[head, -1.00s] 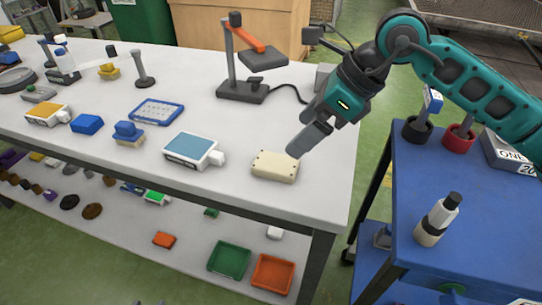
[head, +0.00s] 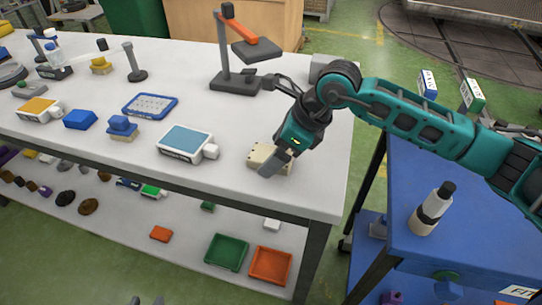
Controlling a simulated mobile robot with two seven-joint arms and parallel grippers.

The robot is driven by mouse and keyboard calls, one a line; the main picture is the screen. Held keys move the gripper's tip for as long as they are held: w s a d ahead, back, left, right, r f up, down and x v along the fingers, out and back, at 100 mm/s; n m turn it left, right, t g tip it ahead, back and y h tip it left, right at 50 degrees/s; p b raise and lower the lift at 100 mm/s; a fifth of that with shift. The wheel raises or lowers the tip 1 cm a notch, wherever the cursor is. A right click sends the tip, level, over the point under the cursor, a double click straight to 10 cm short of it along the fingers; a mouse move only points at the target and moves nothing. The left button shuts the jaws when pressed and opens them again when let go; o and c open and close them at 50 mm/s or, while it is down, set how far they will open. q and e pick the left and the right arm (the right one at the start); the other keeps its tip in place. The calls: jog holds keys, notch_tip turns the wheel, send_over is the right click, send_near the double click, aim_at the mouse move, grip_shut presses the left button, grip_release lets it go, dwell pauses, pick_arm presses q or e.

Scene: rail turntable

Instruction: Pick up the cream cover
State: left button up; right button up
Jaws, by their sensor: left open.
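The cream cover (head: 256,153) is a small, flat, box-like piece lying on the grey-white bench top near its front right edge. My left gripper (head: 273,163) is over it, pointing down, with its arm crossing the picture from the right. The gripper is open, and its grey fingers are at the cover and hide its middle. Whether the fingers touch the cover, or stand on either side of it, I cannot tell. My right gripper is not in view.
A blue-screened white device (head: 185,141) lies just left of the cover. A stand with an orange arm (head: 236,80) is behind. A blue cart (head: 405,185) carries a white bottle (head: 432,210). Green (head: 226,252) and orange (head: 270,265) trays sit on the lower shelf.

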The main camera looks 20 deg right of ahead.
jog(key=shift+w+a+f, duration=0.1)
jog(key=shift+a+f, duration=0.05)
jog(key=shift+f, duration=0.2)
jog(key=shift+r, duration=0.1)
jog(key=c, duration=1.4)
